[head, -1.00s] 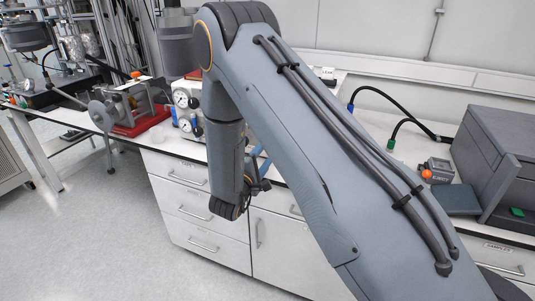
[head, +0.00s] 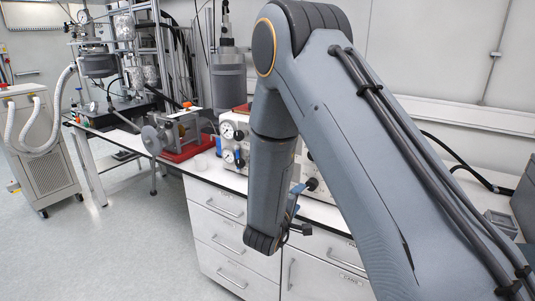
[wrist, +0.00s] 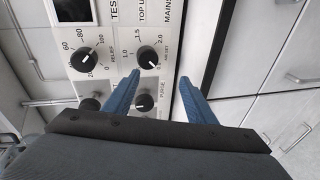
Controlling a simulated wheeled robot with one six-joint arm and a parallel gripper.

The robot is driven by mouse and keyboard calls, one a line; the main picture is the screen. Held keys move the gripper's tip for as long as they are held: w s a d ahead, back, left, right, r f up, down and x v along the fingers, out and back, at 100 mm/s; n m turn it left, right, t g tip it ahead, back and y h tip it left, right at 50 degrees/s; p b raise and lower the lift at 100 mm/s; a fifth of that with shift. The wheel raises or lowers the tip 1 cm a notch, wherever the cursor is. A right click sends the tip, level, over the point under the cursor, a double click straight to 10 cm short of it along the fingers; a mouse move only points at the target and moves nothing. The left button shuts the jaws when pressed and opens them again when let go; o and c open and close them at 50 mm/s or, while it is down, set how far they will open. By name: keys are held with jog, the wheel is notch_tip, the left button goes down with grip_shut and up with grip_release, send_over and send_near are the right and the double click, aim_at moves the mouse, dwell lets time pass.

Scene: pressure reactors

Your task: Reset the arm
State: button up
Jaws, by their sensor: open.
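My gripper (wrist: 162,78) shows in the wrist view with its two blue fingers apart and nothing between them. Beyond the fingertips is a light control panel (wrist: 112,66) with black knobs; one knob (wrist: 147,57) lies just past the left fingertip, and a knob by the word PURGE (wrist: 145,101) shows between the fingers. I cannot tell the exact gap to the panel. In the head view my arm is bent, its forearm hanging down in front of the bench, and a bit of the blue gripper (head: 296,190) shows beside it. The rest of the gripper is hidden behind the arm.
The white bench (head: 232,181) has drawers (head: 216,227) below. A panel with gauges (head: 233,143) stands on it. Left of it is a device on a red base (head: 190,148). A wheeled unit with white hoses (head: 45,150) stands at far left. The floor (head: 125,245) at left is clear.

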jog(key=s+d+r+m+g+y, duration=0.1)
jog(key=s+m+g, duration=0.4)
jog(key=s, duration=0.9)
jog(key=s+d+r+m+g+y, duration=0.2)
jog(key=s+d+m+g+y, duration=0.2)
jog(key=s, duration=1.1)
jog(key=m+g+y, duration=0.1)
jog(key=g+y, duration=0.1)
jog(key=g, duration=0.1)
jog(key=shift+s+d+r+m+g+y, duration=0.15)
jog(key=shift+s+m+g+y, duration=0.15)
jog(key=shift+m, duration=0.1)
